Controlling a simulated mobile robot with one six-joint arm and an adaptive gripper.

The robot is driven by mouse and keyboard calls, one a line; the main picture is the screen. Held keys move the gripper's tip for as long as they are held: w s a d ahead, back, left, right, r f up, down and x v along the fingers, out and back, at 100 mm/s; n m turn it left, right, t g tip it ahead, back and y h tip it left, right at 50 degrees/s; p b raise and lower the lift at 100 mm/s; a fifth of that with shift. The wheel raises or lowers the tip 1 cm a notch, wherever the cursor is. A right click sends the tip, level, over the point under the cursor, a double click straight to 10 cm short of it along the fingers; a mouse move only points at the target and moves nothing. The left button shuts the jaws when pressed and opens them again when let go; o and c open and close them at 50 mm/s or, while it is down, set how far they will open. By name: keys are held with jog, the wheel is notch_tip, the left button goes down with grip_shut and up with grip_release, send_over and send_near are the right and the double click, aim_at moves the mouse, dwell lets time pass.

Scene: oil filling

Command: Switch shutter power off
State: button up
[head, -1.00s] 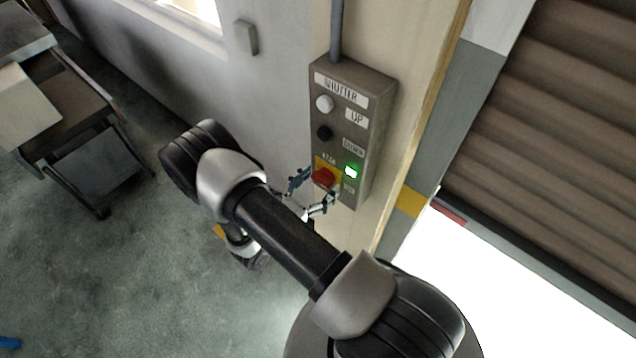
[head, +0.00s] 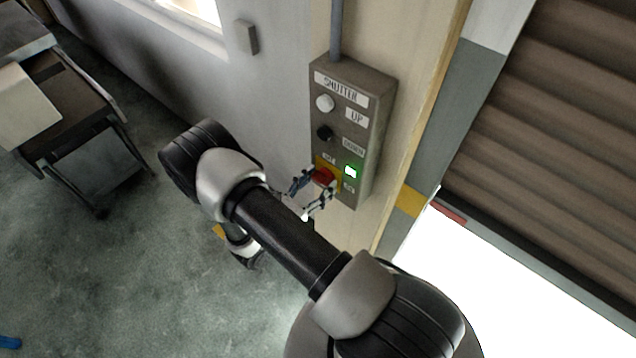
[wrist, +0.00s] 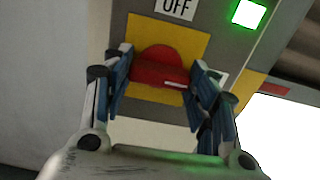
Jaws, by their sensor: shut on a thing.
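The grey shutter control box (head: 372,85) is fixed to the wall in the head view. It bears a white button (head: 325,103) by the UP label, a black button (head: 324,133) by the DOWN label and a lit green lamp (head: 351,171). A red switch knob (head: 325,177) sits on a yellow plate low on the box. In the wrist view the red knob (wrist: 160,66) lies between my two fingers, below an OFF label (wrist: 177,7). My gripper (wrist: 156,90) is shut on the knob. The green lamp (wrist: 248,13) is lit there too.
A ribbed brown shutter (head: 550,130) hangs at the right, with a bright opening below it. A cart (head: 75,125) stands at the left on the grey floor. A small wall box (head: 246,37) and a conduit (head: 337,30) are above.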

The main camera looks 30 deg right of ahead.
jog(key=n+b, duration=0.1)
jog(key=n, duration=0.3)
jog(key=n+b, duration=0.1)
jog(key=n, duration=0.3)
jog(key=shift+n, duration=0.4)
jog(key=n, duration=0.8)
jog(key=shift+n, duration=0.4)
jog(key=o, duration=1.1)
jog(key=shift+c, duration=0.2)
